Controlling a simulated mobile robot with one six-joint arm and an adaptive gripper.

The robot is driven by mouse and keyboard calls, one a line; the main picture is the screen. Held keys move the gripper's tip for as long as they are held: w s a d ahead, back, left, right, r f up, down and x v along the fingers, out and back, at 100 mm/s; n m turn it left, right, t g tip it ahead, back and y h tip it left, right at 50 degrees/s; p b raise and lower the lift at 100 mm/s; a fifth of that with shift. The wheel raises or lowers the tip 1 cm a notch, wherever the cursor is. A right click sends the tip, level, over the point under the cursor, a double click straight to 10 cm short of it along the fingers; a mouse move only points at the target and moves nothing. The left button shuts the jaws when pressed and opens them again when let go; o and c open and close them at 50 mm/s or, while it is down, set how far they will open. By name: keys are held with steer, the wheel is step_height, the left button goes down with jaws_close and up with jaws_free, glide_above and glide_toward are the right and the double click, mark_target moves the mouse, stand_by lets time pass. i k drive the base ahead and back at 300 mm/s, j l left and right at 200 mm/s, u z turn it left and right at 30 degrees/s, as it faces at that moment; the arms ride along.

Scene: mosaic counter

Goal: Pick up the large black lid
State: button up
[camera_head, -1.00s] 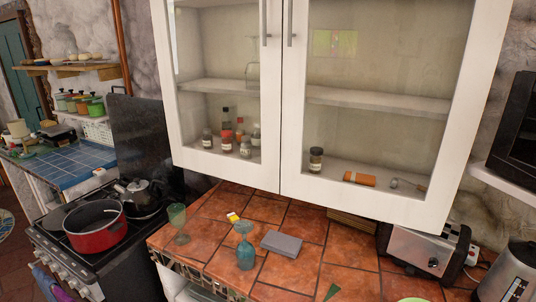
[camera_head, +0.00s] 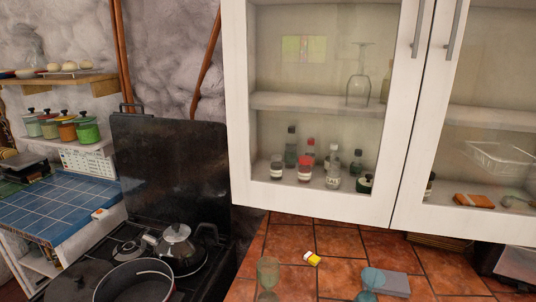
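A large dark round shape (camera_head: 75,282), which looks like the black lid, lies on the stove at the bottom left, left of the pot. Its lower part is cut off by the picture edge, and it is dark against the dark stove. The pot (camera_head: 136,272) stands open beside it, its rim showing and its lower part cut off. My gripper is not in view.
A kettle (camera_head: 176,250) stands behind the pot. A tall black panel (camera_head: 170,165) rises behind the stove.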

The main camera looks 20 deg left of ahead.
mark_target(73, 284)
steer(key=j, duration=4.5)
